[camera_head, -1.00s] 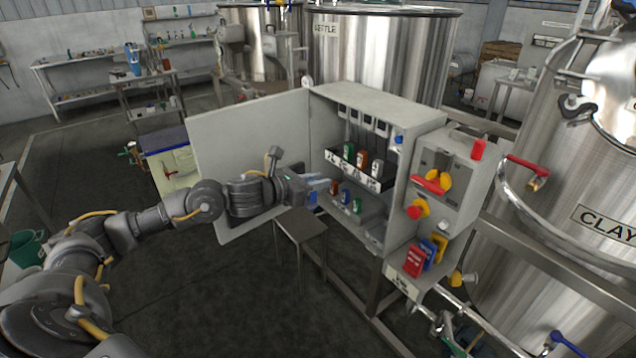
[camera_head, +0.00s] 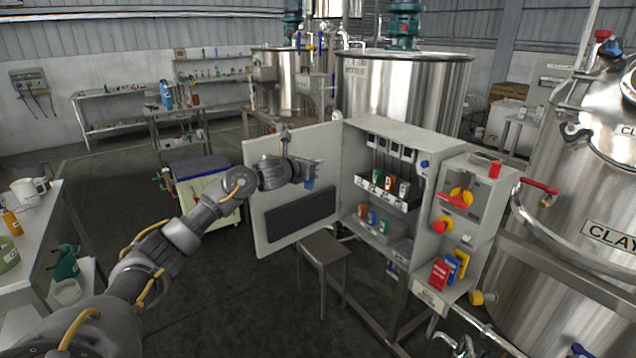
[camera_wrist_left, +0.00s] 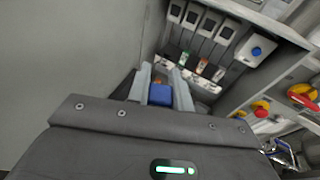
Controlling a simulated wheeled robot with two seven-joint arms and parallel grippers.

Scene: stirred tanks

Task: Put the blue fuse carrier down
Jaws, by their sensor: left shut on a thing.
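My left gripper (camera_head: 314,172) is shut on the blue fuse carrier (camera_head: 309,184), in front of the open cabinet door (camera_head: 290,200) and left of the cabinet opening. In the left wrist view the blue fuse carrier (camera_wrist_left: 160,94) sits between the two fingers of the left gripper (camera_wrist_left: 160,75). The labelled upper rack (camera_head: 365,185) in the cabinet holds green (camera_head: 377,176), orange (camera_head: 390,182) and greyish (camera_head: 403,188) carriers. Orange (camera_head: 362,210), blue (camera_head: 372,218) and green (camera_head: 384,227) pieces stand on the lower shelf. My right gripper is out of view.
A small grey stool (camera_head: 324,248) stands below the cabinet front. A switch box (camera_head: 463,200) with red and yellow knobs is fixed on the cabinet's right side. Red tags (camera_head: 438,275) hang below it. Steel tanks (camera_head: 405,95) stand behind.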

